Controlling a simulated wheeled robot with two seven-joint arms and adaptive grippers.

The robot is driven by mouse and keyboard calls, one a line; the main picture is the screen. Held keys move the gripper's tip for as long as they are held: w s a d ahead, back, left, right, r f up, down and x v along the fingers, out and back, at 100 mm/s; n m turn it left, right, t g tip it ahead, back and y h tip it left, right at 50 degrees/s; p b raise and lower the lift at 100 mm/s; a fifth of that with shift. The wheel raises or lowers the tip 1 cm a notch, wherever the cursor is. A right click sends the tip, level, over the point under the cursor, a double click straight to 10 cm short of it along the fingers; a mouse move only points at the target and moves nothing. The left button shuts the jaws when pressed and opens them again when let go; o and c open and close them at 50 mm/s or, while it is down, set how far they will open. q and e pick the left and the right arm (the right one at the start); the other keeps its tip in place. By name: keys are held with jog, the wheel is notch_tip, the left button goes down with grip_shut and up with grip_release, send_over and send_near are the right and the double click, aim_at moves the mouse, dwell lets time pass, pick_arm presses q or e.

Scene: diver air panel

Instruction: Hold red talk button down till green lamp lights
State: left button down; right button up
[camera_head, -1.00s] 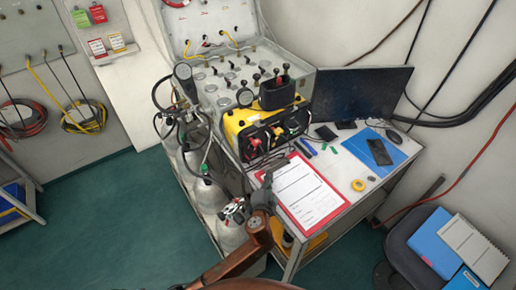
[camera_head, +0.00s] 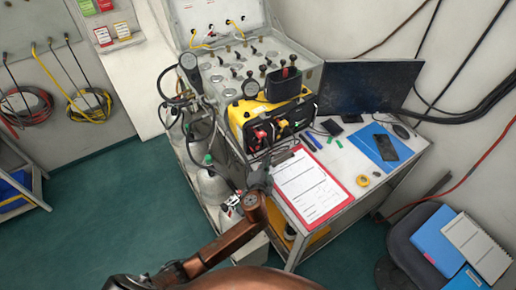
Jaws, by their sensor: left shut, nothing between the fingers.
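A yellow and black box (camera_head: 239,119) stands on the desk in front of the grey valve panel. Red parts (camera_head: 260,134) show on its front; I cannot tell whether one is the talk button. I cannot make out a green lamp on it. My left gripper (camera_head: 263,170) is shut and empty. It is below the box's front in the picture, beside the left edge of the red clipboard (camera_head: 349,194), apart from the red parts. My right gripper is not in view.
Grey gas cylinders (camera_head: 211,185) stand left of the desk. A dark monitor (camera_head: 368,87), a blue folder (camera_head: 364,146) with a dark device and a yellow tape roll (camera_head: 363,181) are on the right. Green floor (camera_head: 110,210) is clear at left.

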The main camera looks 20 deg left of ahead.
pick_arm(q)
jog(key=shift+w+a, duration=1.2)
jog(key=shift+a, duration=0.3)
dwell(0.4)
jog(key=shift+w+a, duration=0.25)
jog(key=shift+a, duration=0.05)
jog(key=shift+w+a, duration=0.2)
jog(key=shift+a, duration=0.15)
dwell(2.0)
jog(key=shift+d, duration=0.1)
jog(key=shift+s+d, duration=0.5)
jog(key=shift+d, duration=0.05)
jog(key=shift+d, duration=0.1)
jog(key=shift+s+d+p, duration=0.15)
jog(key=shift+s+d, duration=0.65)
jog(key=shift+d, duration=0.2)
jog(key=shift+s+d+p, duration=0.15)
jog(key=shift+s+d, duration=0.6)
jog(key=shift+d, duration=0.2)
